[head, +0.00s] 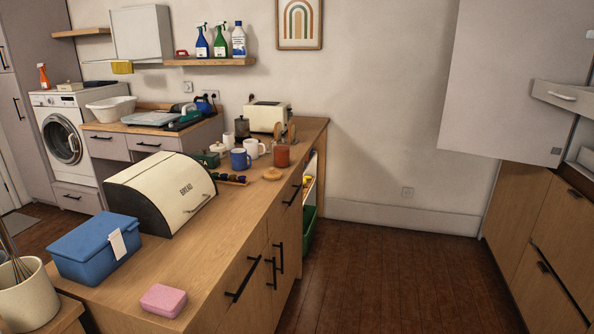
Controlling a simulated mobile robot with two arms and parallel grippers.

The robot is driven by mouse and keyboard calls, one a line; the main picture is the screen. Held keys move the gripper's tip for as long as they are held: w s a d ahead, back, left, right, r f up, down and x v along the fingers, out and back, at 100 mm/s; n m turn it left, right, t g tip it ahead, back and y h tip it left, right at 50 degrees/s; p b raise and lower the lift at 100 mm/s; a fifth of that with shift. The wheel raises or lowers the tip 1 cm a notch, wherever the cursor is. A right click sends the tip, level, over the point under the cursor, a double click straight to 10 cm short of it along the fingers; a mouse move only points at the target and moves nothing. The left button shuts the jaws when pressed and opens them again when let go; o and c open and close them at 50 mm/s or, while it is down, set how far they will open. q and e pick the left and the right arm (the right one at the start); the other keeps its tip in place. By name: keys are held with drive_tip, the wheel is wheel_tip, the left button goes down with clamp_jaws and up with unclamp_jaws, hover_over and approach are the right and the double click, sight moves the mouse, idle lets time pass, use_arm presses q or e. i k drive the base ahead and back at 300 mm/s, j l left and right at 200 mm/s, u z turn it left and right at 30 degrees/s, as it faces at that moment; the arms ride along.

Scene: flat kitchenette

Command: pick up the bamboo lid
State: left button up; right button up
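A small round light-wood disc with a raised middle, which looks like the bamboo lid (272,174), lies on the wooden counter (235,215). It is near the counter's right edge, in front of an orange-brown pot (282,155) and apart from it. Nothing lies on it. Neither of my grippers is in view.
A cream bread box (165,190), blue container (95,248) and pink box (163,300) stand nearer on the counter. Mugs (240,160), a rack of coloured pods (228,179) and a toaster (268,117) are near the lid. The wooden floor (400,275) to the right is clear.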

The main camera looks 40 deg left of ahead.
sight(272, 174)
drive_tip(key=i+u, duration=0.45)
drive_tip(key=i+l+u, duration=0.1)
drive_tip(key=i+u, duration=0.35)
drive_tip(key=i+l+u, duration=0.2)
drive_tip(key=u, duration=0.25)
drive_tip(key=i+l, duration=0.05)
